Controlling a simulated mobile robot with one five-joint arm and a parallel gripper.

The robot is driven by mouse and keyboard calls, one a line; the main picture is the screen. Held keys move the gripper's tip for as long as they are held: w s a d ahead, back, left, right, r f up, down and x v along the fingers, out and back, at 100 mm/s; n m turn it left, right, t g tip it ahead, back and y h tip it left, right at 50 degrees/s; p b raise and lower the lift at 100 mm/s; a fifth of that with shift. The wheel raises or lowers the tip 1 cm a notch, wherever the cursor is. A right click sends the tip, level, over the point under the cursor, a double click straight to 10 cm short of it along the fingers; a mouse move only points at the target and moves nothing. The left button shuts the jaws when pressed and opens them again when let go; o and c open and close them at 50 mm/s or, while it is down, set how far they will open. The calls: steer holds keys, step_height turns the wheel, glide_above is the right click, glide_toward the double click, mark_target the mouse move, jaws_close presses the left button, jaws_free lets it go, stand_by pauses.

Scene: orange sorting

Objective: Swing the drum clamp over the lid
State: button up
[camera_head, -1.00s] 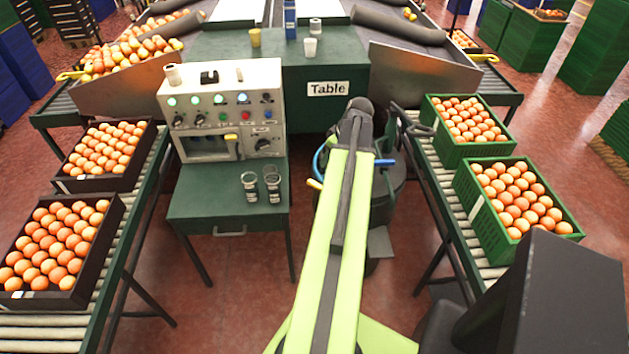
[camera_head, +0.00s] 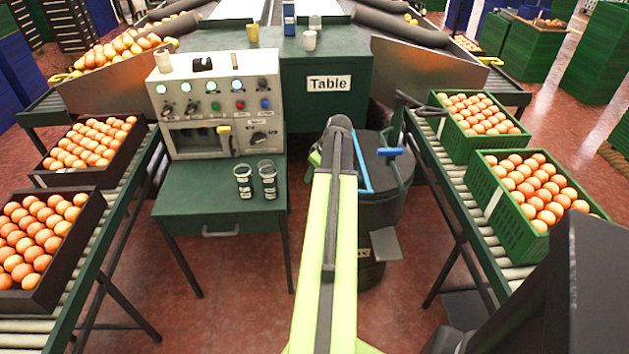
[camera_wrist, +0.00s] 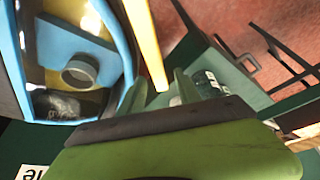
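The dark drum (camera_head: 385,205) stands behind my arm, right of the small green table; my arm hides its left part. A blue handle (camera_head: 390,151) shows on its top. In the wrist view a blue-rimmed round opening (camera_wrist: 125,50) fills the upper left, with blue and yellow inside and a short grey cylinder (camera_wrist: 80,72). A yellow bar (camera_wrist: 145,42), perhaps the clamp handle, runs down beside it to my gripper (camera_wrist: 160,93). My pale green fingers look apart, with the bar's lower end between or just beyond them; contact is unclear. My wrist hides the gripper in the head view.
The small green table (camera_head: 215,200) carries a control box (camera_head: 215,105) and two glass jars (camera_head: 255,180). Roller conveyors flank both sides, with dark crates (camera_head: 95,190) left and green crates (camera_head: 480,195) right. Open floor lies in front of the small table.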

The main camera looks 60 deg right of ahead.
jaws_close()
stand_by(1.4)
steer(key=shift+d, duration=0.1)
